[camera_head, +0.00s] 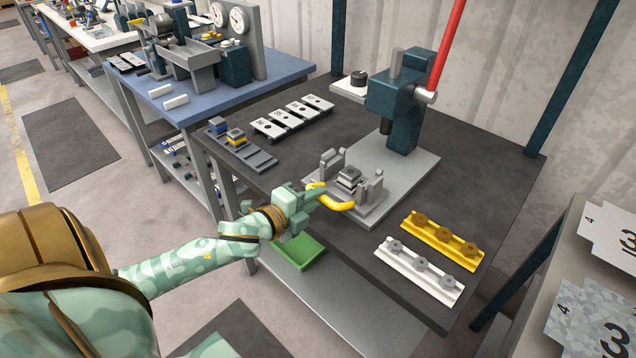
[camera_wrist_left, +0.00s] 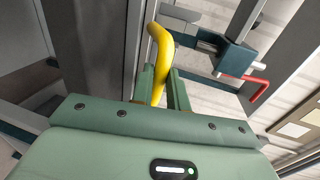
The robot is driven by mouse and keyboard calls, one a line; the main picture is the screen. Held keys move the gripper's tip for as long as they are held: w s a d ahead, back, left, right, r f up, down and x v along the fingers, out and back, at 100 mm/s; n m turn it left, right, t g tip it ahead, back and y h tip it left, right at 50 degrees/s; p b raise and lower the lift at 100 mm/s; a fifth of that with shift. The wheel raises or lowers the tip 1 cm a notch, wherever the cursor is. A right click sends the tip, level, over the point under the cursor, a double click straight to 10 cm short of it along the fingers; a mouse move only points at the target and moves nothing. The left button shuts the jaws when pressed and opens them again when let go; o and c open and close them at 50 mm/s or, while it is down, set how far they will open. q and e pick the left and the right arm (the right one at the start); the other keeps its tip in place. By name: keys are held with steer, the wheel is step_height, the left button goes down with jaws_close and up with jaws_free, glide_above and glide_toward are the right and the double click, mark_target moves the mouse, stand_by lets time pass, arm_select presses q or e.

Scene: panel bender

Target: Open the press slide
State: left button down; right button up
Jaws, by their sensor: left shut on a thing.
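The press is a dark teal column and head (camera_head: 404,128) on a grey base plate (camera_head: 418,165), with a red lever (camera_head: 447,45) rising from it. In front of the press head sits the grey slide (camera_head: 372,203), carrying a stacked block between upright grey pieces. A yellow bent handle (camera_head: 338,199) sticks out from the slide's front. My left gripper (camera_head: 314,196) is shut on this handle. In the left wrist view the yellow handle (camera_wrist_left: 160,45) passes between the two green fingers (camera_wrist_left: 163,90). My right gripper is not in view.
On the dark table (camera_head: 300,160), a yellow rack (camera_head: 440,240) and a white rack (camera_head: 420,270) stand at the right. Several light plates (camera_head: 290,117) and a grey tray (camera_head: 250,153) lie at the left. A green bin (camera_head: 298,253) is below the front edge.

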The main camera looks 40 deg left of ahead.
arm_select(q)
steer(key=shift+s+d+f, duration=0.1)
steer(key=shift+f, duration=0.1)
steer(key=c, duration=1.4)
jaws_free()
steer(key=shift+s, duration=0.1)
steer(key=shift+o, duration=0.2)
steer(key=shift+r, duration=0.1)
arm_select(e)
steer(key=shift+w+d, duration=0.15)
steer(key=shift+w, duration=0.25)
